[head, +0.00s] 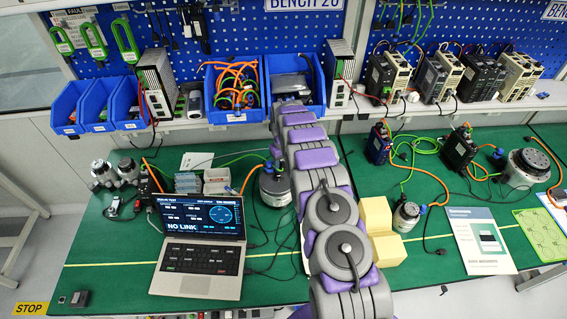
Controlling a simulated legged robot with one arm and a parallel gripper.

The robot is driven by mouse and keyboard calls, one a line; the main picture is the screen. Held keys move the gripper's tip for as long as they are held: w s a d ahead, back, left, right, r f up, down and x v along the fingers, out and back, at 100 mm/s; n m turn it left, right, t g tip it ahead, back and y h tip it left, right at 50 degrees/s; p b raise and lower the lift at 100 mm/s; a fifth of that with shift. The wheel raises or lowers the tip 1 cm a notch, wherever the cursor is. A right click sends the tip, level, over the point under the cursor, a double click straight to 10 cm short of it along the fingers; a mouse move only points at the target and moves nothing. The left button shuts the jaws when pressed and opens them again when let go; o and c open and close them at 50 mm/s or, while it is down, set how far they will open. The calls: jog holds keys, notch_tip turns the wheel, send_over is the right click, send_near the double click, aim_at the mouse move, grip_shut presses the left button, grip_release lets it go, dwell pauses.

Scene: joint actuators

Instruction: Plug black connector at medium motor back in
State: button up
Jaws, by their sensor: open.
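Three round motors stand on the green bench: a large one (527,168) at the right, a small one (406,217) right of my arm, and a mid-sized one (275,187) just left of my arm. I cannot make out a loose black connector for certain. My purple and grey arm reaches from the bottom middle up toward the blue bins; its gripper fingers cannot be seen.
An open laptop (205,243) reading "NO LINK" stands left of my arm. Yellow foam blocks (376,218) touch or nearly touch the arm's right side. Blue bins (234,92) and drives (382,75) line the back shelf. A printed sheet (480,240) lies at the right.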

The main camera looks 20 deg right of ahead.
jog(key=shift+a, duration=0.1)
notch_tip(320, 180, up, 17)
jog(key=s+a+r+b, duration=0.2)
jog(key=s+a+r, duration=0.1)
jog(key=s+r, duration=0.65)
jog(key=s+a+r+m+g+b, duration=0.1)
jog(key=s+r, duration=0.1)
jog(key=s, duration=0.6)
jog(key=s+a+r+b, duration=0.1)
jog(key=s+a+r, duration=0.1)
jog(key=s, duration=0.6)
jog(key=s+a+f+b, duration=0.1)
jog(key=s+f, duration=0.1)
jog(key=s, duration=1.2)
jog(key=s+a+f+m+b, duration=0.1)
jog(key=s+f+b, duration=0.1)
jog(key=s, duration=1.3)
jog(key=shift+f+g+b, duration=0.3)
jog(key=shift+f+g, duration=0.1)
jog(key=shift+w, duration=0.1)
jog(key=shift+c, duration=0.2)
